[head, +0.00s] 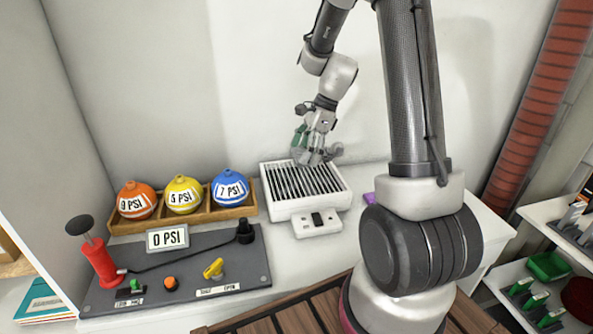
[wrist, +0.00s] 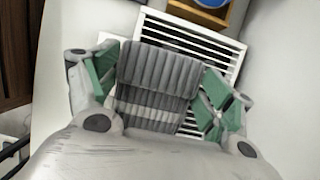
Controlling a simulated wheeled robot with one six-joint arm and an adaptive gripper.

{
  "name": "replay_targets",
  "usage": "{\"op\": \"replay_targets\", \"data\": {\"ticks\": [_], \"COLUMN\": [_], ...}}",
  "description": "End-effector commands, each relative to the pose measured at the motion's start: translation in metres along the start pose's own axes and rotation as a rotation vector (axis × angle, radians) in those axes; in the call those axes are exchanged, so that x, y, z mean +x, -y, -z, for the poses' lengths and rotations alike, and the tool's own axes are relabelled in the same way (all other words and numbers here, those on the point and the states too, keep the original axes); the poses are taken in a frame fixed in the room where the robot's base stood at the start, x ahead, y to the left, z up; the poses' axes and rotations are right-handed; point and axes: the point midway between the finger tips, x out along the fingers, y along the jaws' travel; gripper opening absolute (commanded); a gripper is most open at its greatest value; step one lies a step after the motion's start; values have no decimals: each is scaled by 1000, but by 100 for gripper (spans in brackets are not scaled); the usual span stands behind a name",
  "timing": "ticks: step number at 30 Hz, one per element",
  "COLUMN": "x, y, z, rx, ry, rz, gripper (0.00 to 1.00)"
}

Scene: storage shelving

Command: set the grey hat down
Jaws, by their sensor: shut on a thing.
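The grey hat (wrist: 158,85) is ribbed knit with a lighter band. It sits between the green-padded fingers of my gripper (wrist: 160,92) in the wrist view. My gripper (head: 318,150) is shut on it. In the head view the hat (head: 310,157) is a small grey shape below the fingers, partly hidden by them. It is over the back part of a white slatted unit (head: 268,196). I cannot tell whether the hat touches the slats.
A wooden rack (head: 128,226) with orange, yellow and blue labelled balls stands left of the slatted unit. In front of it is a grey panel (head: 215,262) with a red pump (head: 98,262) and knobs. Purple thing (head: 369,198) lies right. A wall is close behind.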

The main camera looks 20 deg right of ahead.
Motion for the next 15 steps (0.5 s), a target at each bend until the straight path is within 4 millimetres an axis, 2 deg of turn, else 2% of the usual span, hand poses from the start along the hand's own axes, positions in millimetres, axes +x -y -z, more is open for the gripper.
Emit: {"op": "replay_targets", "data": {"ticks": [2, 9, 15], "x": [7, 48, 64], "y": [-1, -1, 0], "z": [3, 20, 26], "rx": [14, 18, 16], "ry": [0, 0, 0], "rz": [2, 3, 4], "gripper": [57, 57, 57]}}
